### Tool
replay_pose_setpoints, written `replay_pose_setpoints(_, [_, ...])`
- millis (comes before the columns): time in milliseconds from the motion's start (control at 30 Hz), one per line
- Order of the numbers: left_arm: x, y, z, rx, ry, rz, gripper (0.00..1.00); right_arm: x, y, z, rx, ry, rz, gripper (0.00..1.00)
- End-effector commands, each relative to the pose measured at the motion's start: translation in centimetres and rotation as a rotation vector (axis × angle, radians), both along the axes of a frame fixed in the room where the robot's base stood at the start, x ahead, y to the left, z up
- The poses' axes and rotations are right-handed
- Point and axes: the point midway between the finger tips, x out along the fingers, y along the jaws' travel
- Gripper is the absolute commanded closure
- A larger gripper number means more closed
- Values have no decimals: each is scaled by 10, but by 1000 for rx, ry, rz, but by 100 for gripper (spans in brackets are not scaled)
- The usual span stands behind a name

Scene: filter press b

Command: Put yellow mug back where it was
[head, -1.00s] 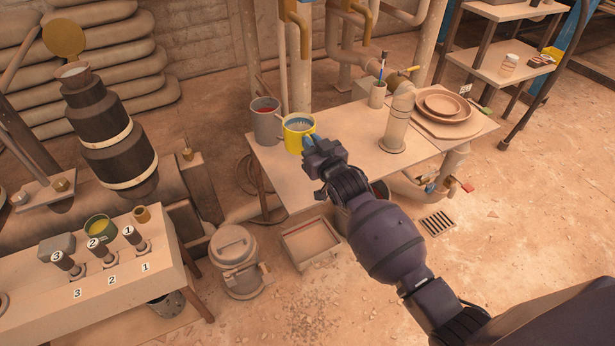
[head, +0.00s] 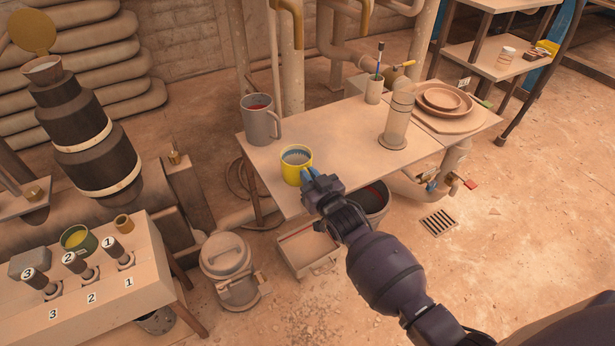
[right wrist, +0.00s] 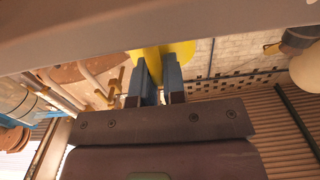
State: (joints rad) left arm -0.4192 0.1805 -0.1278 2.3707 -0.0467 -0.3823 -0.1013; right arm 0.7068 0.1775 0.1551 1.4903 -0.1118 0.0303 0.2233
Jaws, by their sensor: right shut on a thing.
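The yellow mug (head: 297,166) is near the front edge of the beige table, upright, with a grey-blue inside. My right gripper (head: 309,177) is shut on its near right side, with blue fingertips at the mug. In the right wrist view the two blue fingers (right wrist: 159,82) reach up to the yellow mug (right wrist: 172,52), which shows only in part. I cannot tell whether the mug's base touches the tabletop. My left gripper is not in view.
A grey mug (head: 260,119) with dark red contents stands behind the yellow one on the table (head: 331,141). A beige cylinder (head: 397,121), a brush cup (head: 374,89) and stacked plates (head: 441,102) stand to the right. The table's middle is clear.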

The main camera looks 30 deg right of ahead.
Motion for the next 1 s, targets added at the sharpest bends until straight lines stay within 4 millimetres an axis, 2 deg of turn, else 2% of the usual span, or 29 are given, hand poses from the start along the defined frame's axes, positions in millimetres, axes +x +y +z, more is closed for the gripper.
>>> replay_pose_setpoints(333, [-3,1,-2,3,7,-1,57,0,0,-2,-1,-1,0,100])
replay_pose_setpoints(367, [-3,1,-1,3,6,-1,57,0,0,-1,-1,-1,0,84])
replay_pose_setpoints(500, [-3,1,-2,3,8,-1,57,0,0,-1,-1,-2,0,63])
replay_pose_setpoints(867, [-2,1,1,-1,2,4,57,1,0,5,-1,-4,0,63])
replay_pose_setpoints(1000, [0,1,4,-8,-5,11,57,-13,-1,5,-1,-3,0,63])
